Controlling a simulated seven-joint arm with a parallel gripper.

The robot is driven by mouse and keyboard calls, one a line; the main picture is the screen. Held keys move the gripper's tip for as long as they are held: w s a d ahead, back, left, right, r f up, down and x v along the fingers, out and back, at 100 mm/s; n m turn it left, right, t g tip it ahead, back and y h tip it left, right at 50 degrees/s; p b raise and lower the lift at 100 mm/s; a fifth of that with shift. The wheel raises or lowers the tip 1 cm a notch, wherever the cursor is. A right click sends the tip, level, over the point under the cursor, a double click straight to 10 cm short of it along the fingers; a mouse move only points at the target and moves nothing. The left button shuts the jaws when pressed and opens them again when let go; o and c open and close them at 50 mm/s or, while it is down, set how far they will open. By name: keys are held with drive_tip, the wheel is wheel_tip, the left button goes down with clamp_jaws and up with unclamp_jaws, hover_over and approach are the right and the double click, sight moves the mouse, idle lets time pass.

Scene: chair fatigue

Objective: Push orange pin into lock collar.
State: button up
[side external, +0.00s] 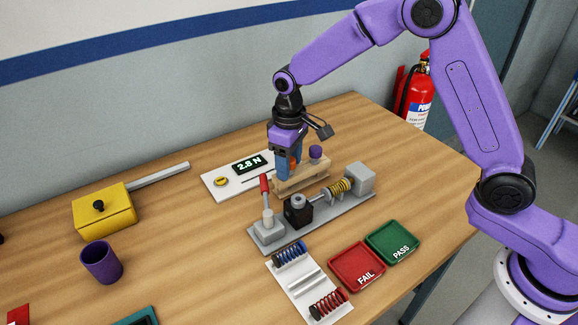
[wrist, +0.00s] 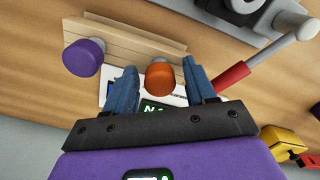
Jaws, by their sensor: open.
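The orange pin (wrist: 159,77) stands in a wooden rack (wrist: 118,37), its round head showing between my fingers in the wrist view. In the side view only a sliver of the orange pin (side external: 294,161) shows behind the fingers. My gripper (side external: 287,172) points down over the rack (side external: 292,186), open. In the wrist view its two blue fingers (wrist: 159,70) are on either side of the pin's head, with gaps visible. A dark block with a grey ring on top, apparently the lock collar (side external: 298,211), sits on the grey fixture in front of the rack.
A purple pin (side external: 315,152) stands in the same rack. A red-handled lever (side external: 265,185) rises close by on the grey fixture (side external: 330,221). A spring tray (side external: 305,283) and red FAIL (side external: 357,265) and green PASS (side external: 391,242) trays lie in front.

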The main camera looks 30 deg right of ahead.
drive_tip(key=c, duration=0.9)
drive_tip(key=shift+r, duration=2.65)
drive_tip(key=shift+r, duration=0.35)
drive_tip(key=shift+r, duration=1.85)
drive_tip(key=s+a+r, duration=0.1)
drive_tip(key=s, duration=0.2)
drive_tip(key=s+a+r, duration=0.1)
drive_tip(key=s, duration=0.2)
drive_tip(key=s+a+r, duration=0.2)
drive_tip(key=s, duration=0.1)
drive_tip(key=shift+s, duration=0.25)
